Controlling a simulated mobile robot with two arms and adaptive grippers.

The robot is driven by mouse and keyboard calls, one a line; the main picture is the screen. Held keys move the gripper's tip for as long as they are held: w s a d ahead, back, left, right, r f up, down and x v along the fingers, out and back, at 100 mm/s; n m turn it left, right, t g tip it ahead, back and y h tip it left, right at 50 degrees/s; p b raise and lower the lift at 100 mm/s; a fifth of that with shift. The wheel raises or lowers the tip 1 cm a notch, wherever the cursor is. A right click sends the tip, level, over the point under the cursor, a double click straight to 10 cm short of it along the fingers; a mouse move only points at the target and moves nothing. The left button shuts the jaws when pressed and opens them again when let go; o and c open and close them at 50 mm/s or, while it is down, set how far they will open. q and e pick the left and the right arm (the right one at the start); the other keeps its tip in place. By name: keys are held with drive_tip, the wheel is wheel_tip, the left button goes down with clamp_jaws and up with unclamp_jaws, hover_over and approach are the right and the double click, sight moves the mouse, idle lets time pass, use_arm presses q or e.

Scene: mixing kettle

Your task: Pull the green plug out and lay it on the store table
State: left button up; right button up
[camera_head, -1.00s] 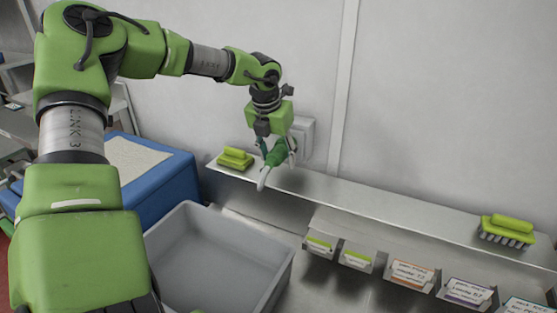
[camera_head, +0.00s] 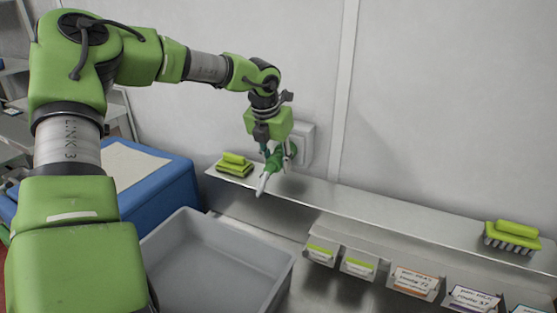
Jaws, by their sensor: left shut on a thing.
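The green plug (camera_head: 274,161) has a dark green body and a pale, tapered end that points down toward the viewer. My left gripper (camera_head: 277,150) is shut on its green body and holds it near the wall, over the left part of the metal shelf. A pale box (camera_head: 304,145) on the wall is right behind the gripper and partly hidden by it. I cannot tell whether the plug touches anything besides the fingers. My right gripper is not in view. I cannot tell which surface is the store table.
A green brush (camera_head: 234,164) lies on the shelf (camera_head: 390,213) left of the gripper, another (camera_head: 513,235) at its right end. Below are a grey bin (camera_head: 215,262), labelled holders (camera_head: 416,281) and a blue box (camera_head: 160,195). The shelf's middle is clear.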

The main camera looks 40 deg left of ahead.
sight(271, 168)
use_arm(q)
drive_tip(key=shift+s+d+f, duration=0.1)
drive_tip(key=shift+s+f, duration=0.05)
drive_tip(key=shift+s, duration=0.1)
drive_tip(key=shift+s+d, duration=0.15)
drive_tip(key=shift+s, duration=0.2)
drive_tip(key=shift+s+d+b, duration=0.25)
drive_tip(key=shift+s+b, duration=0.4)
drive_tip(key=shift+s, duration=0.3)
drive_tip(key=shift+s+d+b, duration=0.25)
drive_tip(key=shift+s+b, duration=0.25)
drive_tip(key=shift+s, duration=0.25)
drive_tip(key=shift+s+d+r+b, duration=0.1)
drive_tip(key=shift+s+d+b, duration=0.05)
drive_tip(key=shift+s, duration=0.25)
drive_tip(key=shift+s+d+r+b, duration=0.1)
drive_tip(key=shift+s+b, duration=0.05)
drive_tip(key=shift+s, duration=0.25)
